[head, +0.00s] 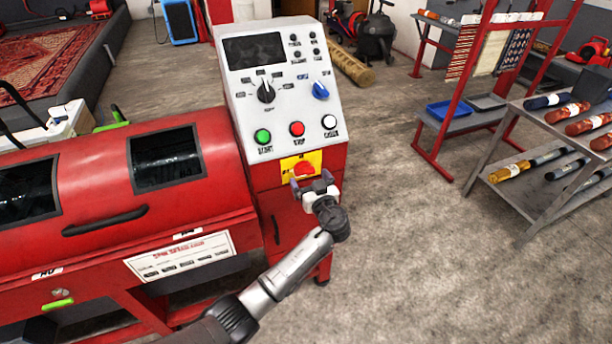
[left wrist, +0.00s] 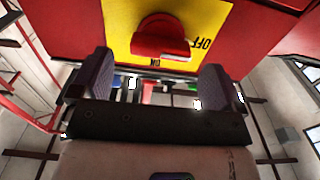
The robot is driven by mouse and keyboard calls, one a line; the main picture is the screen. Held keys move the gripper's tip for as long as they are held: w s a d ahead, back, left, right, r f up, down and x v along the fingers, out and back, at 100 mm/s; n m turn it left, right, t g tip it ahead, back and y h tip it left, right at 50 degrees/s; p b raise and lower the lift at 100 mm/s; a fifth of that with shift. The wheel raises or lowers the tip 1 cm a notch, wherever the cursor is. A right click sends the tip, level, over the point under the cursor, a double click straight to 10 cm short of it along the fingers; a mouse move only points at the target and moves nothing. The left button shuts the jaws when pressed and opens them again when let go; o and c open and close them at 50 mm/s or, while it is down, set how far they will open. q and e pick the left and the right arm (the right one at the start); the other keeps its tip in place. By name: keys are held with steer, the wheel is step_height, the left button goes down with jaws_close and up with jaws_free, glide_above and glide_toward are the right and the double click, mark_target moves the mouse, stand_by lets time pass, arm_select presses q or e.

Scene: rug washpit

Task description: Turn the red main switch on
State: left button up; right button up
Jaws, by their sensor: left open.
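The red main switch (head: 304,169) is a rotary knob on a yellow plate (head: 287,164), low on the front of the white and red control cabinet. In the left wrist view the knob (left wrist: 163,36) shows close up. Its grip bar lies roughly level in that picture, with "OFF" to its right and "ON" below it, both lettered upside down. My left gripper (head: 316,187) is just in front of the switch. In the wrist view its two fingers (left wrist: 155,82) are spread and empty, and the knob appears ahead between them, apparently untouched. My right gripper is not in view.
Above the switch, the white panel (head: 282,90) carries green, red and white buttons, a black dial and a blue knob. A red drum machine (head: 110,185) adjoins on the left. A grey cart (head: 540,170) with rolls stands right. The concrete floor between is clear.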

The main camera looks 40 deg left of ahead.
mark_target(306, 174)
arm_select(q)
steer(key=shift+x, duration=1.65)
steer(key=shift+c, duration=0.4)
steer(key=c, duration=0.9)
steer(key=shift+o, duration=0.2)
